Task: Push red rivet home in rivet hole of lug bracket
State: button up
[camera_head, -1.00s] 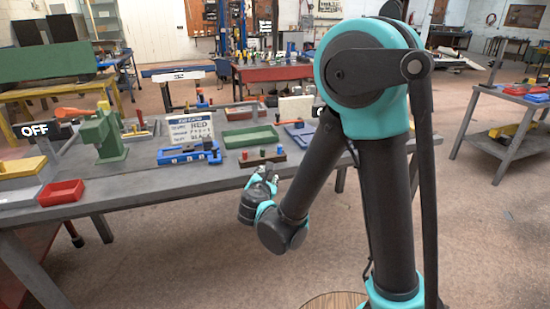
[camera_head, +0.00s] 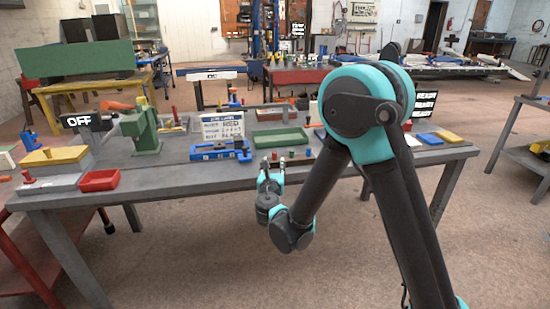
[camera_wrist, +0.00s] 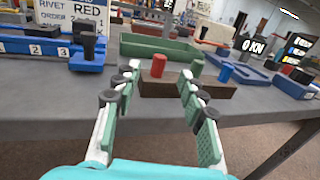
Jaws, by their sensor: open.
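The red rivet (camera_wrist: 158,66) stands upright in a brown wooden block (camera_wrist: 185,88) in the wrist view, with a green rivet (camera_wrist: 197,68) and a blue rivet (camera_wrist: 225,72) to its right. My gripper (camera_wrist: 163,75) is open and empty; its fingers point toward the block, and the red rivet shows between them, beyond the tips. In the head view my gripper (camera_head: 269,178) is at the table's front edge, near the block. A blue fixture (camera_head: 220,153) with numbered labels stands left of the block. I cannot tell for sure which part is the lug bracket or see its hole.
The grey table (camera_head: 180,178) has a green tray (camera_head: 280,138) behind the block. A sign (camera_head: 223,127) stands behind the blue fixture. A green press (camera_head: 140,130), an OFF sign (camera_head: 79,121) and a red tray (camera_head: 99,180) are at the left.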

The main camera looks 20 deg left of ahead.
aim_at(274, 155)
jog(key=shift+x, duration=3.85)
jog(key=shift+c, duration=0.6)
jog(key=shift+s, duration=0.1)
grip_shut()
